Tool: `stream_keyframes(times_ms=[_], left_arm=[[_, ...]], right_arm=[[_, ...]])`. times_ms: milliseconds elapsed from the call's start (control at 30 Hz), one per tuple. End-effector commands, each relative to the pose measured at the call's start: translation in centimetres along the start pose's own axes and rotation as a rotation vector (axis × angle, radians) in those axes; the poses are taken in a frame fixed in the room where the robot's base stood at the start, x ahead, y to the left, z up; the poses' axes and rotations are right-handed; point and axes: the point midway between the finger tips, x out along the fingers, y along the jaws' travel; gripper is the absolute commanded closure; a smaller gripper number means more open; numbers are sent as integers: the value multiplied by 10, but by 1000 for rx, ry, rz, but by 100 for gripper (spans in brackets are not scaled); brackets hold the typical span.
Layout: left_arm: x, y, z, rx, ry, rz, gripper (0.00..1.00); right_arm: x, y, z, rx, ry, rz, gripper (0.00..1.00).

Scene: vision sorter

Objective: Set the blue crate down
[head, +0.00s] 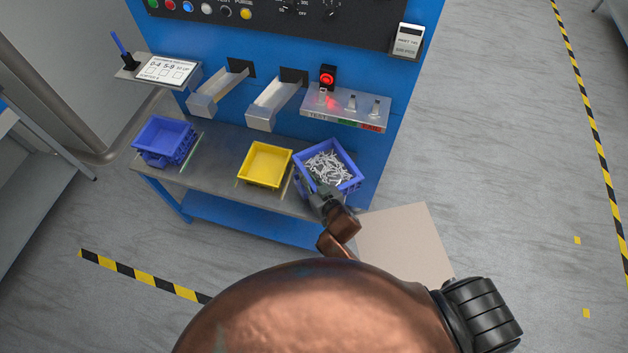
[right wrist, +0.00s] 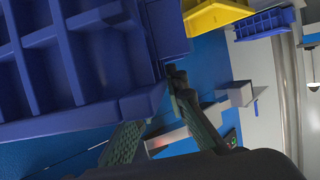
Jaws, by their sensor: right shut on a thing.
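A blue crate (head: 347,184) filled with small silvery metal parts (head: 327,168) is at the right end of the grey bench (head: 222,165). My right gripper (head: 325,193) is shut on the crate's near side. In the right wrist view, the crate's ribbed blue wall (right wrist: 100,55) fills the left side, and my fingers (right wrist: 175,85) are at its rim. I cannot tell whether the crate's base touches the bench. My left gripper is not in view.
A yellow bin (head: 264,183) stands left of the crate. Another blue crate (head: 165,140) is at the bench's left end. Two grey chutes (head: 218,90) (head: 272,104) and a test shelf (head: 343,112) with a lit red light (head: 327,78) are above. A beige mat (head: 405,240) lies on the floor.

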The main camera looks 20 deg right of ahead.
Motion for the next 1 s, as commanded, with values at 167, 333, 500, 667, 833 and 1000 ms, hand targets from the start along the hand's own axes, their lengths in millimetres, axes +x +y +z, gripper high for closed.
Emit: stream_keyframes(times_ms=[167, 333, 500, 667, 833, 1000], left_arm=[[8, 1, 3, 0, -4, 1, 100], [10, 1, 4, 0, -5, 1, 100], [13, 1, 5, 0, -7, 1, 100], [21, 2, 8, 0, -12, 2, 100], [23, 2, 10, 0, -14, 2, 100], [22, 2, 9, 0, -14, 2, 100]], right_arm=[[23, -3, 6, -7, 16, -2, 100], [30, -4, 9, -7, 17, -2, 100], [40, -5, 15, -6, 15, -2, 100], [46, -5, 37, -6, 13, -2, 100], [48, -5, 43, -7, 15, -3, 100], [48, -5, 42, -6, 16, -3, 100]])
